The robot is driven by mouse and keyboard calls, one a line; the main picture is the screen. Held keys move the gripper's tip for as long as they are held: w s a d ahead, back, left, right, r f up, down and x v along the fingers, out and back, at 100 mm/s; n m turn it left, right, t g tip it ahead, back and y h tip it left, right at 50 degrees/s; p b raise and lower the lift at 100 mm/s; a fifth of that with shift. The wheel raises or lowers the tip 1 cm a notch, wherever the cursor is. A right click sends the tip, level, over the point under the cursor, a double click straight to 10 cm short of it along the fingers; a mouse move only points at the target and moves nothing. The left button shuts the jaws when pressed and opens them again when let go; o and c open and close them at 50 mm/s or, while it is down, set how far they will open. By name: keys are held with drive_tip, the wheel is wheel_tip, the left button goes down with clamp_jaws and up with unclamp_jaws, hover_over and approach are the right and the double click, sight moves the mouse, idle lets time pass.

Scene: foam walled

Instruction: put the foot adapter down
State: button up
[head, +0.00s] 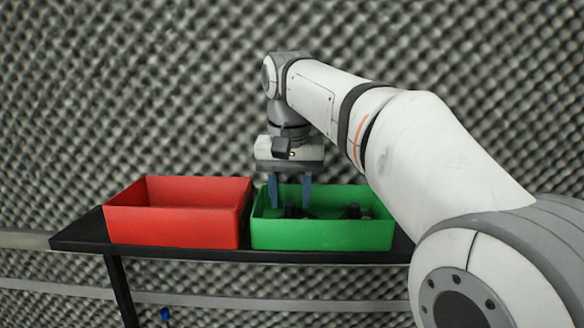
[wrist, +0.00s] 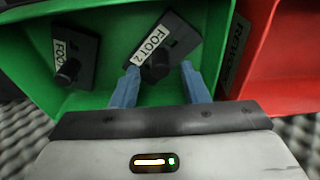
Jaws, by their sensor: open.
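A dark foot adapter labelled FOOT 2 (wrist: 183,38) lies in the green crate (head: 320,234). Its dark knob sits between the fingertips of my gripper (wrist: 158,70) in the wrist view. My gripper (head: 290,206) is open, pointing down into the green crate in the head view. The fingers stand on either side of the knob; I cannot tell if either touches it. A second dark adapter (wrist: 83,62), its label partly readable as FOO, lies to the left. In the head view the adapters are small dark shapes, partly hidden by the crate's front wall.
Another dark labelled piece (wrist: 236,50) is by the crate wall nearest the red crate in the wrist view. The red crate (head: 172,227) stands left of the green one on a black table (head: 80,234); its visible inside looks empty. A foam wall is behind.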

wheel_tip(320, 180, up, 11)
drive_tip(key=s+p, duration=0.1)
drive_tip(key=shift+s, duration=0.35)
